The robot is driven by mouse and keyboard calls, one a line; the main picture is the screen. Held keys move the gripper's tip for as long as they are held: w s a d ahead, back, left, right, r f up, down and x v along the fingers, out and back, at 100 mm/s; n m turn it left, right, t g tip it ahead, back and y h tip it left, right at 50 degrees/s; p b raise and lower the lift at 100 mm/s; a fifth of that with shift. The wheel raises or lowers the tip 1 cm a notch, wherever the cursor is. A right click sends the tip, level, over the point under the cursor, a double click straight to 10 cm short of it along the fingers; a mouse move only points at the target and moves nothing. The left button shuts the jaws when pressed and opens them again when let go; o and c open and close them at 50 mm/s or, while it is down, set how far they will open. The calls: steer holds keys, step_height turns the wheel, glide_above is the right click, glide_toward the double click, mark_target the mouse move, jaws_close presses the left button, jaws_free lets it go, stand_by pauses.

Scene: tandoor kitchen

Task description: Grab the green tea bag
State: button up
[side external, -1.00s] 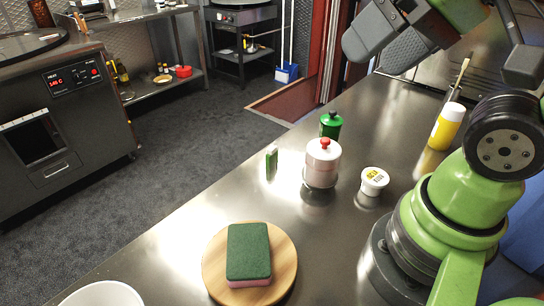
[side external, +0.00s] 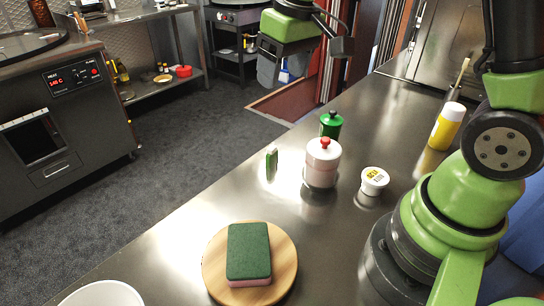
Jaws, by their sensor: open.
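The green tea bag (side external: 271,160) is a small, thin green-and-white packet standing upright on the steel counter, left of the white jar. My gripper (side external: 290,43) is at the top middle of the side external view, high above the counter and apart from the tea bag. It is open, with nothing seen in it; its fingers are shown only in part, against the dark background.
Right of the tea bag are a white jar (side external: 322,165) with a red knob, a green canister (side external: 331,124) and a small white tub (side external: 374,181). A sponge (side external: 249,252) lies on a round board (side external: 221,286) in front. A yellow bottle (side external: 447,126) stands at right.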

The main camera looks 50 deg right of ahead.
steer(key=n+g, duration=0.2)
glide_toward(272, 147)
step_height(272, 147, down, 5)
steer(key=shift+f, duration=0.1)
steer(key=shift+w+a+f, duration=0.1)
steer(key=shift+f, duration=1.25)
steer(key=shift+a+f, duration=0.1)
steer(key=shift+f, duration=1.3)
steer(key=c, duration=1)
